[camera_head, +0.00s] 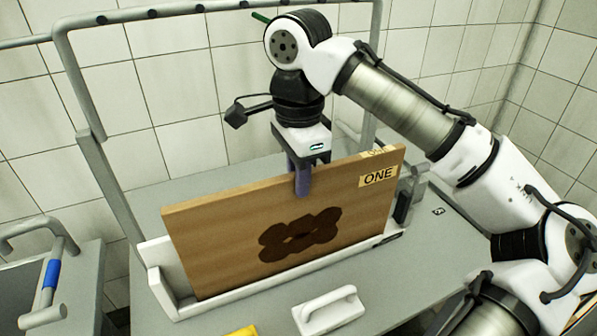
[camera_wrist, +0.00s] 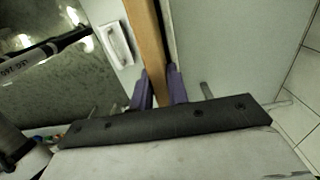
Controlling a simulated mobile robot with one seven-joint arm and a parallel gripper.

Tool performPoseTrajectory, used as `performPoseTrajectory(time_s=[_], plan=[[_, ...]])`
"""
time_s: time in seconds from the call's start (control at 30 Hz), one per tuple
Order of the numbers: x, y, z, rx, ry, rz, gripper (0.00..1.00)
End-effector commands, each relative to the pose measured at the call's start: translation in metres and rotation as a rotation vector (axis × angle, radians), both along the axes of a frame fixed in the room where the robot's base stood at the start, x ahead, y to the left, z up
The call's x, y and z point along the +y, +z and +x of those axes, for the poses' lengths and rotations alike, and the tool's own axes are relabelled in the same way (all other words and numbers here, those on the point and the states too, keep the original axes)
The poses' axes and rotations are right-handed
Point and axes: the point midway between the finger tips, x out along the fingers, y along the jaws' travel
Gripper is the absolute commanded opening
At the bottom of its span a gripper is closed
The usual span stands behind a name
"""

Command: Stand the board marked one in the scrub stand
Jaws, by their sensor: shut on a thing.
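The board marked ONE (camera_head: 225,238) is a wooden panel with a dark stain on its face and a pale label at its upper right. It stands upright on its long edge in the white scrub stand (camera_head: 165,286), its lower edge behind the stand's front lip. My gripper (camera_head: 303,190) is shut on the board's top edge near the middle, one purple finger showing on the near face. In the wrist view the board (camera_wrist: 148,45) runs between both purple fingers (camera_wrist: 160,90). Whether the board's bottom rests on the stand floor is hidden.
A white-handled scrubber (camera_head: 328,312) lies on the grey table (camera_head: 400,285) in front of the stand. A yellow item (camera_head: 243,331) shows at the bottom edge. A metal frame (camera_head: 105,170) rises behind. A grey cart with a blue-gripped handle (camera_head: 50,275) stands at left.

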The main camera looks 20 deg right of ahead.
Motion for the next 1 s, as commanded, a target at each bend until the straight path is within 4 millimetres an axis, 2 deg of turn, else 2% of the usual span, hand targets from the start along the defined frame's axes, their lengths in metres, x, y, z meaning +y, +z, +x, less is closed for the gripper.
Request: performPoseTrajectory(time_s=[0.1,0.13,0.3,0.67,0.87,1.0], plan=[[0.000,0.001,0.000,-0.002,0.000,0.000,0.00],[0.000,0.001,0.000,-0.002,0.000,0.000,0.19],[0.000,0.001,0.000,-0.001,0.000,0.000,0.41],[0.000,0.002,0.000,0.001,0.001,0.000,0.42],[0.000,0.017,0.000,0.000,0.001,0.001,0.42],[0.000,0.035,0.000,-0.001,0.001,0.001,0.42]])
